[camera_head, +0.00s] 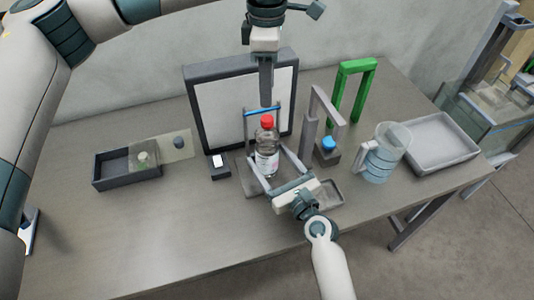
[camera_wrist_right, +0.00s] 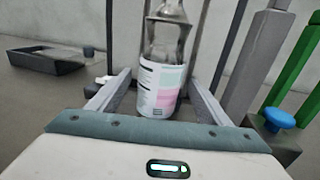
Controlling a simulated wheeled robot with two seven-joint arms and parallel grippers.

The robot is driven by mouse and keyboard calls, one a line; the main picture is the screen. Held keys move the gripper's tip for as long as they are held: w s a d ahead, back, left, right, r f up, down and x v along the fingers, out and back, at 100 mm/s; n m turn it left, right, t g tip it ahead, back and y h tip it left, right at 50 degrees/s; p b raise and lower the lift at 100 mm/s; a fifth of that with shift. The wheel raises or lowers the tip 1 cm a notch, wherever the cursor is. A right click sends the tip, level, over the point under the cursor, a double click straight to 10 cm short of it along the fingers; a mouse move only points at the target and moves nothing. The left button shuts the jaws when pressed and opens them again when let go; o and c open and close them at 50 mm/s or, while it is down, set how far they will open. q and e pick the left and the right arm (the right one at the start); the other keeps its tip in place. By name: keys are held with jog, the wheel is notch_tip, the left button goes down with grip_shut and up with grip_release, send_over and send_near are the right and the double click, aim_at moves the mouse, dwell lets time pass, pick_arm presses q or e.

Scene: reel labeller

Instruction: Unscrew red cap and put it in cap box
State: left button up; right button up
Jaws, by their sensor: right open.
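A clear bottle (camera_head: 267,160) with a red cap (camera_head: 267,122) and a pale label stands upright near the middle of the table. The bottle also shows in the right wrist view (camera_wrist_right: 160,80), where its cap is out of frame. My right gripper (camera_head: 265,154) is open, with one finger on each side of the bottle's lower part. My left gripper (camera_head: 266,100) points down just above and behind the cap. Its fingers show edge-on, so I cannot tell whether they are open. A dark open box (camera_head: 98,171) at the left may be the cap box.
A framed white panel (camera_head: 217,103) stands behind the bottle. To the right are a grey arch (camera_head: 311,125), a blue knob (camera_head: 328,143), a green arch (camera_head: 343,88), a clear jug (camera_head: 380,160) and a grey tray (camera_head: 470,152). The table's front left is clear.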

jog(key=shift+x, duration=0.85)
jog(key=shift+s, duration=0.1)
grip_shut()
pick_arm(q)
jog(key=shift+m, duration=0.3)
